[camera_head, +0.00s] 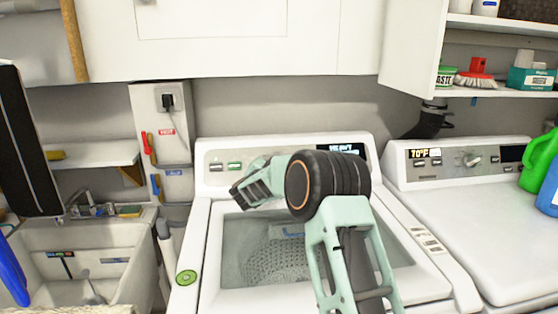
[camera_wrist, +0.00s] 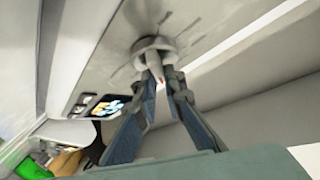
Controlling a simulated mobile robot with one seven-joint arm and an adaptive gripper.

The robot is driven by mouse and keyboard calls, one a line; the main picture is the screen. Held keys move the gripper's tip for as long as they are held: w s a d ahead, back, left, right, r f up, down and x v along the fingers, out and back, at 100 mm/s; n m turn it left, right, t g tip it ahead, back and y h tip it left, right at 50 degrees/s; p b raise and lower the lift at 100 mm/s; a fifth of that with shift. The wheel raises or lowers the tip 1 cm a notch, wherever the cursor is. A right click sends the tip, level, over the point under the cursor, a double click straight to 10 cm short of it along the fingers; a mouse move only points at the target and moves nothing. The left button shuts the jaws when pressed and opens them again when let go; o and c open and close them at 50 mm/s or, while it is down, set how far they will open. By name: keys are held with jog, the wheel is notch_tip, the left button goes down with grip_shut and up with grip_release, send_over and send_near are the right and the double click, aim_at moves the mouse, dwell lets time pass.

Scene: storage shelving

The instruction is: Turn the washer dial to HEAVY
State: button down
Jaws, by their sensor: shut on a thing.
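The washer (camera_head: 205,225) stands in the middle of the head view, with a white control panel along its back. Its dark display (camera_head: 342,149) shows small pale text whose top line looks like HEAVY. My arm crosses in front of the panel and hides the dial in that view. In the wrist view the round grey dial (camera_wrist: 153,44) sits on the panel, with marks around it. My gripper (camera_wrist: 162,77) has its two dark fingers on either side of the dial's grip, shut on it. The dial's pointer is not clear.
A dryer (camera_head: 450,200) with its own knob and display stands close on the right, with green and blue bottles at its far side. A sink (camera_head: 85,265) is at the left. White cabinets (camera_head: 230,40) hang above the washer.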

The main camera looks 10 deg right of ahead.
dwell(0.3)
jog(key=c, duration=2)
grip_release()
jog(key=v, duration=1.2)
